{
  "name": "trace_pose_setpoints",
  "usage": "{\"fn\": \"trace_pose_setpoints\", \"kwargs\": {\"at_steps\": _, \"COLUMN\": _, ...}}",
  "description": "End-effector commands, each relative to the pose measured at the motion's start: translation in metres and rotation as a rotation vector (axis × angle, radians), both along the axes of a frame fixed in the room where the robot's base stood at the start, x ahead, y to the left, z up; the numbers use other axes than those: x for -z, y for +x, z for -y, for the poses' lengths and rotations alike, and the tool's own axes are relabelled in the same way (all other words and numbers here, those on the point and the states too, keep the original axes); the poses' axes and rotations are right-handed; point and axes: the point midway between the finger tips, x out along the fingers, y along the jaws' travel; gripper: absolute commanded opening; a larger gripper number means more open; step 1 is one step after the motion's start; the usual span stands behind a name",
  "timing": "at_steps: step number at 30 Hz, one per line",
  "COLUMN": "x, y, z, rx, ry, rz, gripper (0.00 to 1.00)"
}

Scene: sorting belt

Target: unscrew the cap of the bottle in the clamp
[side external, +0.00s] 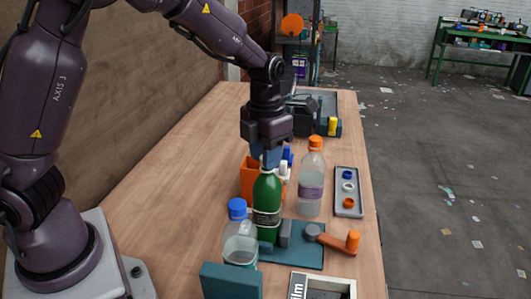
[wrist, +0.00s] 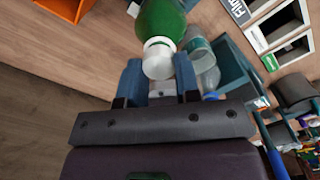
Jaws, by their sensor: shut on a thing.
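A green bottle (side external: 267,196) with a dark label stands upright in the clamp (side external: 285,233) on a teal base plate (side external: 308,258). My gripper (side external: 266,158) points down over the bottle's neck, and its fingers hide the cap in the side view. In the wrist view the green bottle (wrist: 163,18) has a white cap (wrist: 158,57). The blue fingers of my gripper (wrist: 158,72) sit on either side of this cap and are shut on it.
A clear bottle with a blue cap (side external: 238,210) stands in front, and one with an orange cap (side external: 314,146) stands behind right. An orange bin (side external: 249,178) is behind. A grey tray (side external: 348,212) holds loose caps. An orange-ended handle (side external: 330,241) reaches right from the plate.

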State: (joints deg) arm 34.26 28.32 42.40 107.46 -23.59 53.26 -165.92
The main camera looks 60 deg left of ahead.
Motion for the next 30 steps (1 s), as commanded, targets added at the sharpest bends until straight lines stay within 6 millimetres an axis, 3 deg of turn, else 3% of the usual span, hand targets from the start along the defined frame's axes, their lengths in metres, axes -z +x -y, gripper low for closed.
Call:
{"fn": "trace_pose_setpoints", "kwargs": {"at_steps": 8, "x": 0.0, "y": 0.0, "z": -0.001, "rx": -0.015, "ry": 0.002, "rz": 0.003, "gripper": 0.08}}
{"fn": "trace_pose_setpoints", "kwargs": {"at_steps": 13, "x": 0.001, "y": 0.0, "z": -0.001, "rx": -0.161, "ry": 0.008, "rz": -0.003, "gripper": 0.08}}
{"fn": "trace_pose_setpoints", "kwargs": {"at_steps": 30, "x": -0.012, "y": 0.0, "z": -0.001, "rx": -0.151, "ry": 0.001, "rz": -0.002, "gripper": 0.08}}
